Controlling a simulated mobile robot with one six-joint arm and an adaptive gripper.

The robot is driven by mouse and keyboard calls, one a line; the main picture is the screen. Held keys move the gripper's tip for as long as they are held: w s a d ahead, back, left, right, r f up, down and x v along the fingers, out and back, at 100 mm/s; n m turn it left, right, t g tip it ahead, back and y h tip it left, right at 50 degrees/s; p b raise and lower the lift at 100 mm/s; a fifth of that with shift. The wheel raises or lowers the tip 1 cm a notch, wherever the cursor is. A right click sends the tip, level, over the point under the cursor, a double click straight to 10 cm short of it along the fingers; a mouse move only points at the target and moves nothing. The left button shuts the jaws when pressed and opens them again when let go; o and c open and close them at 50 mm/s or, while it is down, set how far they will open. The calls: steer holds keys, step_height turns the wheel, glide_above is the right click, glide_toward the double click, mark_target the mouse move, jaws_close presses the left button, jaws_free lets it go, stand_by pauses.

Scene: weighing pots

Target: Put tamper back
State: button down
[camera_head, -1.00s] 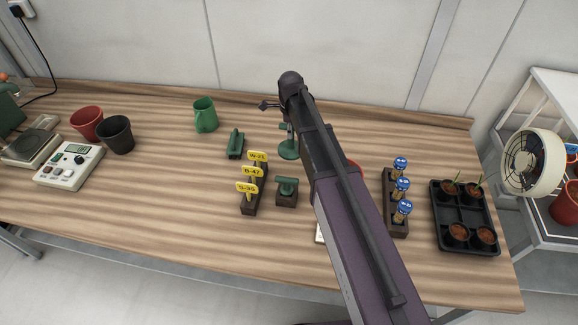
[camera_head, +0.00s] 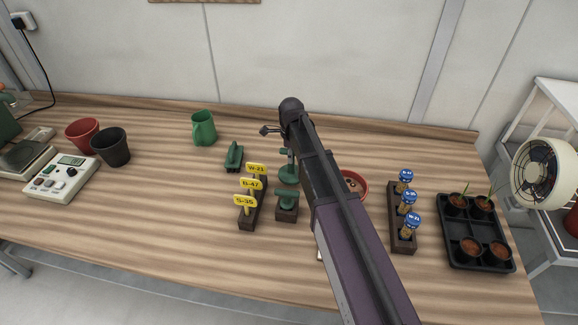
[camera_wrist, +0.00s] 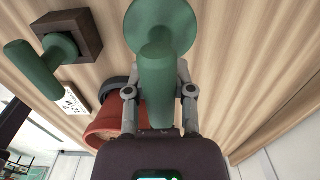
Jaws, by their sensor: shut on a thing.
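The green tamper, with a round disc and a handle, shows in the head view (camera_head: 289,174) and close up in the wrist view (camera_wrist: 160,24). My gripper (camera_wrist: 157,72) is shut on its handle, one finger on each side. My arm hides most of the gripper in the head view. Just in front of the tamper stands a dark wooden block (camera_head: 288,214) with another green-handled piece (camera_head: 287,195) on it. The block also shows at the upper left of the wrist view (camera_wrist: 82,28). I cannot tell whether the tamper touches the table.
Left of the block is a rack of yellow labels (camera_head: 247,214); behind it lies a green tool (camera_head: 234,157). A red pot (camera_head: 357,186) sits partly behind my arm. A blue-topped rack (camera_head: 403,240) and seedling tray (camera_head: 478,255) stand right. The table's front left is clear.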

stand_by(0.3)
steer(key=shift+f+b, duration=1.85)
steer(key=shift+b, duration=0.05)
steer(key=shift+f, duration=0.15)
steer(key=shift+c, duration=2.4)
jaws_free()
step_height(320, 180, up, 12)
steer(key=p, duration=1.2)
steer(key=shift+r, duration=0.2)
